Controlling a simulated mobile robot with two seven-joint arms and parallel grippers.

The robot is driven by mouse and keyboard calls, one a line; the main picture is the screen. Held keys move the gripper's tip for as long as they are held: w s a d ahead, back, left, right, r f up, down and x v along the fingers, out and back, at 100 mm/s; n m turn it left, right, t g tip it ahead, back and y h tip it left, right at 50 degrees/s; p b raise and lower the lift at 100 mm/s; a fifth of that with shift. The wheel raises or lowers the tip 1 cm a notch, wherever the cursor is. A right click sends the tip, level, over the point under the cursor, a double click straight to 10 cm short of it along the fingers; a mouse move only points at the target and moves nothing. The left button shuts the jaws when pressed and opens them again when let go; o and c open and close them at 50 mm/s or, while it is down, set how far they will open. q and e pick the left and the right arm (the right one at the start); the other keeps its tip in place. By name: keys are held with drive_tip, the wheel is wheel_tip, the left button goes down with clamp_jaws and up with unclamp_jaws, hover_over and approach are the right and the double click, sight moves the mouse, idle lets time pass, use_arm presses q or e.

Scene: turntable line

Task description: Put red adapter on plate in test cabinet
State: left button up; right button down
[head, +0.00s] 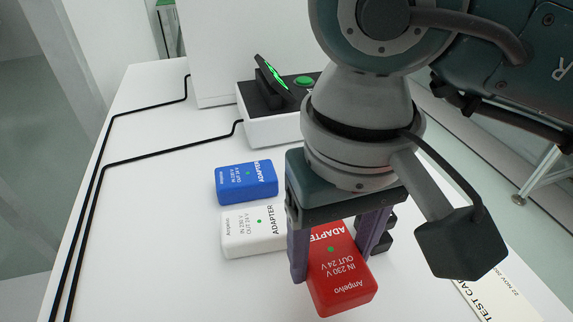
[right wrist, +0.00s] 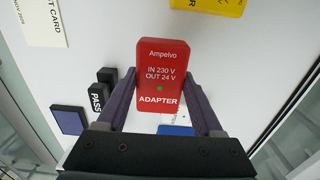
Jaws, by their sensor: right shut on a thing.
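The red adapter (head: 345,284) is a flat block with white lettering and a green dot. It also shows in the right wrist view (right wrist: 162,60), face towards the camera. My right gripper (head: 333,264) is shut on it, one finger along each long side; the right wrist view shows the same grip (right wrist: 160,88). Whether the adapter touches the table or hangs just above it, I cannot tell. No plate inside a test cabinet can be made out. My left gripper is not in view.
A blue adapter (head: 246,182) and a white adapter (head: 250,231) lie left of my right gripper. A device with a screen and green button (head: 304,82) stands behind. A yellow block (right wrist: 215,5), black PASS blocks (right wrist: 97,97) and test card (right wrist: 43,22) lie around. Cables run along the left.

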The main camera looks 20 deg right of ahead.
sight(327, 276)
drive_tip(key=shift+f+b, duration=0.3)
drive_tip(key=shift+f, duration=1.95)
drive_tip(key=shift+f, duration=0.1)
drive_tip(key=c, duration=0.5)
unclamp_jaws()
drive_tip(key=shift+f, duration=0.1)
drive_tip(key=o, duration=0.5)
drive_tip(key=shift+c, duration=0.2)
